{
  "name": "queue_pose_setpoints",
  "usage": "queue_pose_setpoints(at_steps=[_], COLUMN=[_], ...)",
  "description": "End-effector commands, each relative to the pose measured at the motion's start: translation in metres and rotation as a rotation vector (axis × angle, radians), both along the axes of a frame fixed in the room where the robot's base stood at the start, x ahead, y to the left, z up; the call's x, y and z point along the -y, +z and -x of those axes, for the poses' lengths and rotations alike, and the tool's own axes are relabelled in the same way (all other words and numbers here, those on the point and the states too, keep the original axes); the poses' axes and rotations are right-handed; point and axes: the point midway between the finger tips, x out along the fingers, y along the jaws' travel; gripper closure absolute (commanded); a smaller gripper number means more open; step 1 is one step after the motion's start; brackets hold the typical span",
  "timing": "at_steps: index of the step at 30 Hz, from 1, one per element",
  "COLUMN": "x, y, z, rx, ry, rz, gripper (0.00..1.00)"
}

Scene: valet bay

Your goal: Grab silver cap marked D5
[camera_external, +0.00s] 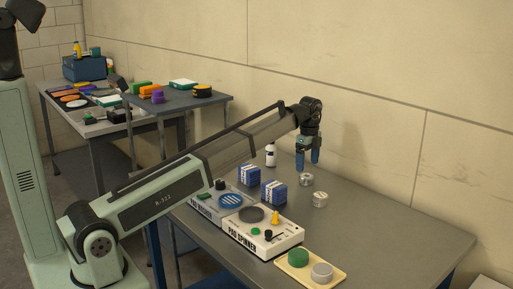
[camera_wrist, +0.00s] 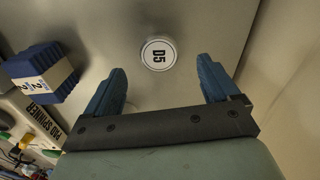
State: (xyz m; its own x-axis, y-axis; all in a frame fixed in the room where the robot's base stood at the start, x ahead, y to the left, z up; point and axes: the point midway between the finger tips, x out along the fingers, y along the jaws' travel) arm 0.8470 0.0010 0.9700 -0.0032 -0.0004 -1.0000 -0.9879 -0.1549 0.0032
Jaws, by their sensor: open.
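A round silver cap marked D5 (camera_wrist: 158,54) lies on the grey table in the wrist view, its white label facing up. My gripper (camera_wrist: 161,66) is open, its two blue fingers on either side of and short of the cap, with nothing between them. In the external view my gripper (camera_external: 307,164) points down above the table. Two silver caps lie near it, one just below the fingers (camera_external: 306,180) and one nearer the camera (camera_external: 320,199). Their marks are too small to read there, so I cannot tell which is D5.
Two blue-and-white boxes (camera_external: 274,193) stand left of the caps, with a white bottle (camera_external: 271,156) behind. The pad spinner (camera_external: 262,236) and a tan tray (camera_external: 336,283) with a green and a silver round piece are nearer. The wall runs behind; table right of the caps is clear.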

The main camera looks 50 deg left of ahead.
Motion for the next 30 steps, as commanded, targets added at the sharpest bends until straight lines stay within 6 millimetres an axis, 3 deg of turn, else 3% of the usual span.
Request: queue_pose_setpoints(at_steps=[7,16,24,30], x=[0.001,0.003,0.003,0.003], y=[-0.012,-0.049,-0.053,-0.053], z=[0.001,0.002,0.001,0.001], rx=[-0.001,-0.001,0.0,0.0], ry=[0.0,0.0,0.0,0.0], rz=[0.0,0.0,0.0,0.0], gripper=[0.11,0.11,0.11,0.29])
